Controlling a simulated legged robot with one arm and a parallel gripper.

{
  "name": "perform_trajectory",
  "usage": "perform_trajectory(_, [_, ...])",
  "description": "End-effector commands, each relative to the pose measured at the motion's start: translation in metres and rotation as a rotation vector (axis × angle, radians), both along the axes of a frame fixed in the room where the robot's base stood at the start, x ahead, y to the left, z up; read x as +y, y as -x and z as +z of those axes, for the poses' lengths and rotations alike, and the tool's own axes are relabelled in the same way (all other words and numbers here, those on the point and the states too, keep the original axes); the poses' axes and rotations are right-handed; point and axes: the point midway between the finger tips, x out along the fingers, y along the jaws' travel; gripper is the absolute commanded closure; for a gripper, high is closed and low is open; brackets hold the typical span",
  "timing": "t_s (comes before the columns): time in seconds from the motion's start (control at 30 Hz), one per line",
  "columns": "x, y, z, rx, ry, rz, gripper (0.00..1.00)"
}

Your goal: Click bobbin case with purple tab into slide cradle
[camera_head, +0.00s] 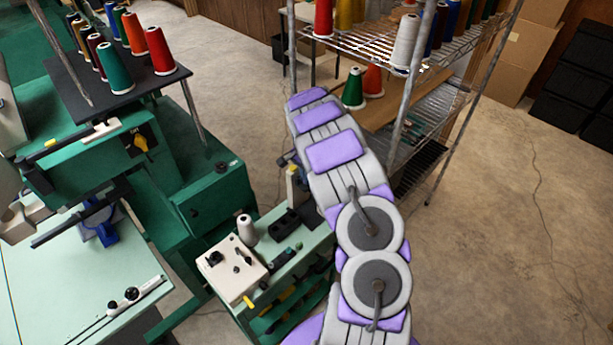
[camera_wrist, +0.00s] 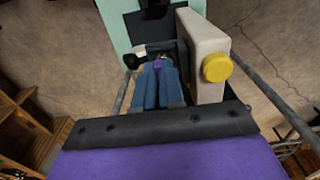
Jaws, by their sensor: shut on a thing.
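In the wrist view my gripper (camera_wrist: 158,72) has its two blue fingers close together. A small purple piece (camera_wrist: 158,66), which looks like the tab of the bobbin case, shows between the fingertips. The body of the case is mostly hidden by the fingers. Dark and pale parts sit just beyond the tips, and I cannot tell which of them is the slide cradle or whether the case touches it. In the head view my arm hides the gripper.
An off-white upright housing (camera_wrist: 207,50) with a yellow knob (camera_wrist: 216,67) stands close to the right of my fingers. A wire shelf (camera_head: 420,85) stands behind my arm.

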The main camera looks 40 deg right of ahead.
Motion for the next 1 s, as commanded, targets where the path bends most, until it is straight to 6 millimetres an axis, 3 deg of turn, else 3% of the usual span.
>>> perform_trajectory(0.73, [0.000,0.000,-0.011,0.000,-0.001,0.000,1.00])
perform_trajectory(0.77, [0.000,0.000,-0.011,0.000,-0.001,0.000,0.89])
perform_trajectory(1.0, [0.000,0.000,-0.011,0.000,-0.001,0.000,0.66])
